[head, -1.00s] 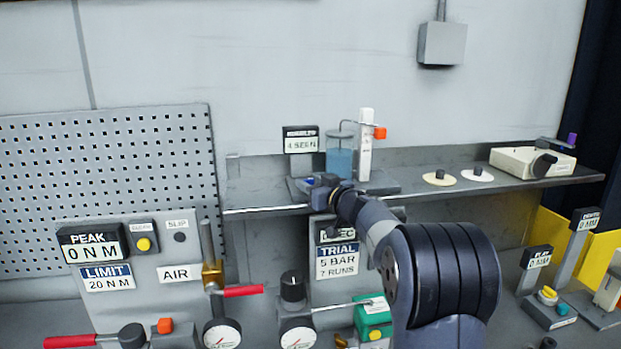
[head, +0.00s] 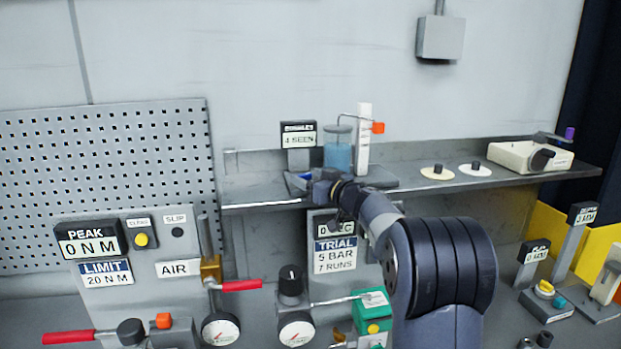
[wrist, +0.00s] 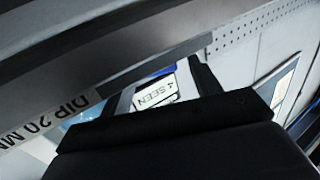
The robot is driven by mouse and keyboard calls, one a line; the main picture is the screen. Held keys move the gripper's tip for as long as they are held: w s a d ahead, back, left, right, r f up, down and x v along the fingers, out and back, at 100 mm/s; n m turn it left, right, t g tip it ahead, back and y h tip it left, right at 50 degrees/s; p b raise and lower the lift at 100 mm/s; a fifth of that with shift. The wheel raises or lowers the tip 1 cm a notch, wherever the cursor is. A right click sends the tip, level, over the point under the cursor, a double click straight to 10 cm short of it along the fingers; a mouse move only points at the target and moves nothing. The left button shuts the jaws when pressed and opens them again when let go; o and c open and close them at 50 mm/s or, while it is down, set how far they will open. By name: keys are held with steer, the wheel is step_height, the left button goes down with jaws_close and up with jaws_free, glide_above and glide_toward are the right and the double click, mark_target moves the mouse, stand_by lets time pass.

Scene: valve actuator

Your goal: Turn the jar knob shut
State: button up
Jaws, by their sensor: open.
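The jar (head: 338,152), a clear cylinder of blue liquid, stands on a grey base on the back shelf, beside a white upright post. A small blue part (head: 299,180) shows low at the base's front left; I cannot tell for sure whether it is the jar knob. My gripper (head: 311,182) is open at this blue part, in front of the jar; contact cannot be made out. In the wrist view, the dark fingers of my gripper (wrist: 168,88) stand apart, with a bit of blue (wrist: 156,72) and the "4 SEEN" sign (wrist: 182,90) showing between them.
The sign stands left of the jar. The shelf edge (head: 262,206) runs just below my gripper. Gauges and red levers (head: 240,285) stand below.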

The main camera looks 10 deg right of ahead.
steer(key=b+v, duration=0.2)
steer(key=v, duration=0.8)
steer(key=shift+s+d+b, duration=0.25)
steer(key=shift+s+b, duration=0.1)
steer(key=shift+b, duration=0.05)
